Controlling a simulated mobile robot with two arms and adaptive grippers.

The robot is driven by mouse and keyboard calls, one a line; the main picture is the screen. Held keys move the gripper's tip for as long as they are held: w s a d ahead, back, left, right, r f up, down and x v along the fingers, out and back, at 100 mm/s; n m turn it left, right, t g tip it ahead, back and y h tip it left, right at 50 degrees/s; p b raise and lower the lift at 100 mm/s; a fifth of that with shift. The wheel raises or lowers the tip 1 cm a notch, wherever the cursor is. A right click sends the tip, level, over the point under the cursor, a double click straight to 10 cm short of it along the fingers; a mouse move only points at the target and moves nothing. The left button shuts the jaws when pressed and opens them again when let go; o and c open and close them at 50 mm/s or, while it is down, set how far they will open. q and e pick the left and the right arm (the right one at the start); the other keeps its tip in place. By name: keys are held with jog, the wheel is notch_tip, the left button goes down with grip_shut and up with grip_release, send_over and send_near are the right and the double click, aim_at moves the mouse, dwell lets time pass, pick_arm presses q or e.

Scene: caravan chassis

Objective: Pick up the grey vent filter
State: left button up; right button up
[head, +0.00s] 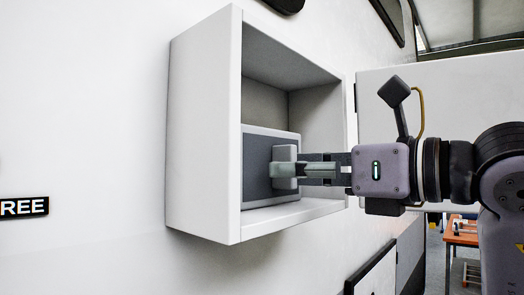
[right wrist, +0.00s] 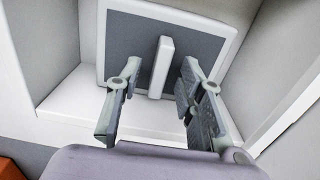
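The grey vent filter (head: 257,160) is a flat grey panel with a pale frame and a pale upright handle bar. It stands inside an open white wall box (head: 204,130). My right gripper (head: 292,170) reaches into the box from the right. In the right wrist view its fingers (right wrist: 161,75) are open, one on each side of the handle, with a visible gap on both sides. My left gripper is out of view.
The box's open door (head: 440,85) stands out to the right behind my right arm. The box walls and floor (right wrist: 155,118) lie close around my fingers. An orange table (head: 462,232) is far off at the lower right.

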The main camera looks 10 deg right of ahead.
jog(key=shift+w+a, duration=0.45)
jog(key=shift+w, duration=0.05)
jog(key=shift+s+d, duration=0.15)
jog(key=shift+c, duration=1.3)
grip_shut()
